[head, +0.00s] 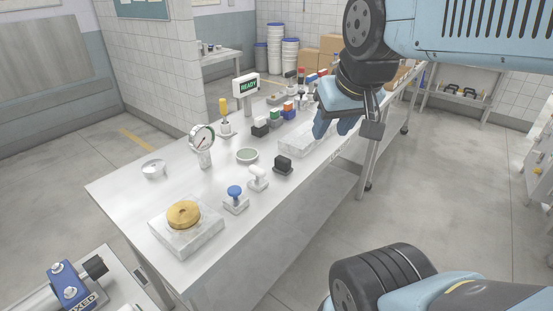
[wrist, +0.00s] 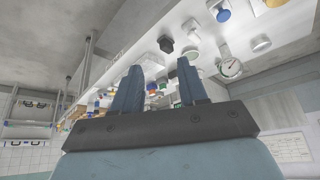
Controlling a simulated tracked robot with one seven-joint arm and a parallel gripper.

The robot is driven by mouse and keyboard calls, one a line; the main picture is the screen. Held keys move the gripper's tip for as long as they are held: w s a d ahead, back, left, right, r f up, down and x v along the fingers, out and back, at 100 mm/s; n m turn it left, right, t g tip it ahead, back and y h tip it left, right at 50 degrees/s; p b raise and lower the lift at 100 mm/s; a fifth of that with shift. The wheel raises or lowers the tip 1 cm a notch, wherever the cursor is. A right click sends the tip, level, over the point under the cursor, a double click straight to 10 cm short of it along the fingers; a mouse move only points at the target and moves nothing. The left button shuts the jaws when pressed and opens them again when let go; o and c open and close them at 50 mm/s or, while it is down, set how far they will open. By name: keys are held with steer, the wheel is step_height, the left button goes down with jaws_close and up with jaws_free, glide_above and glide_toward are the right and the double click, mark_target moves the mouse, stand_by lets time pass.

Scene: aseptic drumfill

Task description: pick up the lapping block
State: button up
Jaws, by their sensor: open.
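No label marks the lapping block. The likeliest candidate is a round brass-coloured block (head: 183,214) with a dimple on top, lying on a pale stone slab (head: 205,241) at the table's near left end. A yellow bit of it shows at the top right of the wrist view (wrist: 277,3). My gripper (head: 335,128) is open and empty, above the table's right edge, far to the right of and beyond that block. In the wrist view both fingers (wrist: 158,68) stand apart with nothing between them.
The table (head: 135,192) also holds a blue-knobbed stand (head: 235,195), a white-knobbed stand (head: 257,174), a black block (head: 283,165), a dial gauge (head: 202,139), a green-topped dish (head: 247,155), a pale tray (head: 297,142) near my gripper and a READY sign (head: 246,86). Floor at right is clear.

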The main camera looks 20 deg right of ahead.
steer(key=o, duration=0.4)
steer(key=shift+w+a+r, duration=0.1)
steer(key=shift+w, duration=0.35)
steer(key=shift+c, duration=0.2)
steer(key=shift+o, duration=0.2)
steer(key=w+f+n+g, duration=0.2)
steer(key=w+n, duration=0.1)
steer(key=w, duration=1)
steer(key=shift+w+f+n+g, duration=0.2)
steer(key=shift+n+g, duration=0.1)
steer(key=shift+g, duration=0.1)
steer(key=n+g, duration=0.3)
steer(key=n, duration=0.1)
glide_above(283, 158)
step_height(283, 158, down, 11)
step_height(283, 158, down, 14)
steer(key=shift+s+a+r, duration=0.1)
